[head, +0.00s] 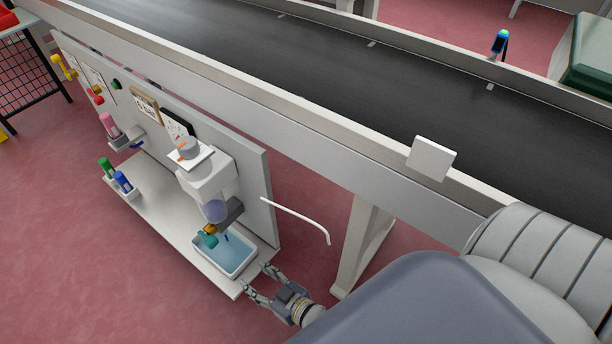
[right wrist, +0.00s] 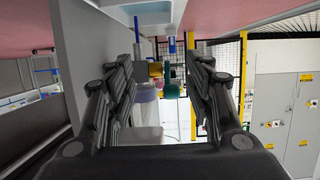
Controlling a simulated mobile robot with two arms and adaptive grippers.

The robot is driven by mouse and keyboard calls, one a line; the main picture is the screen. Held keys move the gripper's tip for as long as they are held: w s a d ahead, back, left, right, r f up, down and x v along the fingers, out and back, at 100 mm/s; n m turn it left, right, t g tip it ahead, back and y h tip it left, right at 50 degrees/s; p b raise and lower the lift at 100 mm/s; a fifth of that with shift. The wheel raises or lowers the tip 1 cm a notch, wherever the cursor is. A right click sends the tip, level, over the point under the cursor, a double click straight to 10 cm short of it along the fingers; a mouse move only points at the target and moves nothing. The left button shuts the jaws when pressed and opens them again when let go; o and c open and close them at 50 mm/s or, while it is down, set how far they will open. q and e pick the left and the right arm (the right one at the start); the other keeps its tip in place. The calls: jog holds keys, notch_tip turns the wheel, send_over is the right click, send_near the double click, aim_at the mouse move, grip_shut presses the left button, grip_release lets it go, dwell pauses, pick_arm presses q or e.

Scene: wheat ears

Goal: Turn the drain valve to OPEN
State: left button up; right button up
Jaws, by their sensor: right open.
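The drain valve (head: 208,236) is a small teal part with a brass-coloured piece, low on the grey dispenser unit and above a light-blue basin (head: 231,257). In the right wrist view, its teal part (right wrist: 172,89) and brass part (right wrist: 156,69) show between my fingers in the picture, farther off. Whether it is set to OPEN cannot be read. My right gripper (head: 257,277) is open and empty, at the near end of the shelf, apart from the valve. It also shows in the right wrist view (right wrist: 163,50). My left gripper is not in view.
The grey unit (head: 206,178) stands on a white shelf (head: 164,208) against a back panel (head: 262,196). Green and blue bottles (head: 115,176) stand farther along. A conveyor (head: 330,68) runs above. A bent white rod (head: 298,217) sticks out beside the panel.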

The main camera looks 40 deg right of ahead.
jog(key=s+d+g+h+p, duration=0.1)
jog(key=s+d+g+p, duration=0.2)
jog(key=s+p, duration=0.3)
jog(key=s+d+g+h+p, duration=0.1)
jog(key=s+d+g+p, duration=0.2)
jog(key=s+p, duration=0.4)
jog(key=p, duration=0.5)
jog(key=shift+r, duration=0.35)
